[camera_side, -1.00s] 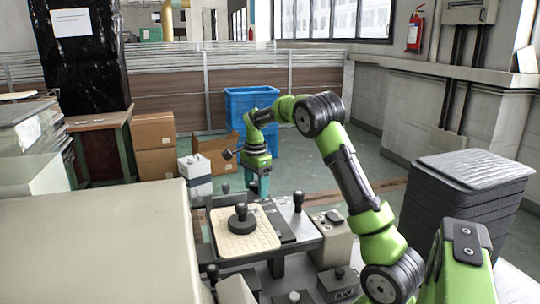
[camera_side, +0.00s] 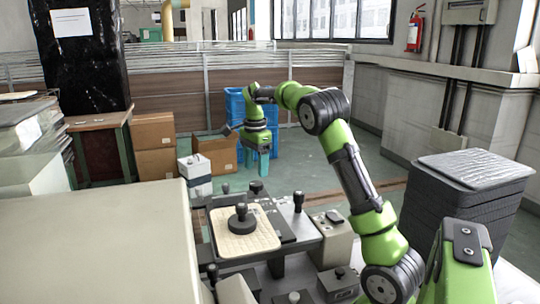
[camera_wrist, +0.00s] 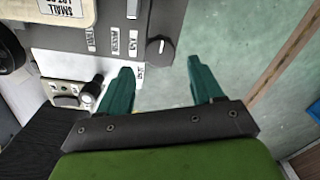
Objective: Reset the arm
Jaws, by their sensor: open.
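My arm is green with dark joints and stands at the right in the side view. My gripper (camera_side: 258,163) hangs in the air past the far end of the work table, pointing down. In the wrist view its two teal fingers (camera_wrist: 164,85) stand apart with nothing between them. Below them are the table's far edge and the green floor.
The grey work table (camera_side: 303,228) holds a beige panel (camera_side: 262,241) with a black knobbed disc (camera_side: 241,221). Several black knobs stand around it. Blue crates (camera_side: 236,106) and cardboard boxes (camera_side: 154,132) stand behind. A black tray stack (camera_side: 470,195) is at right.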

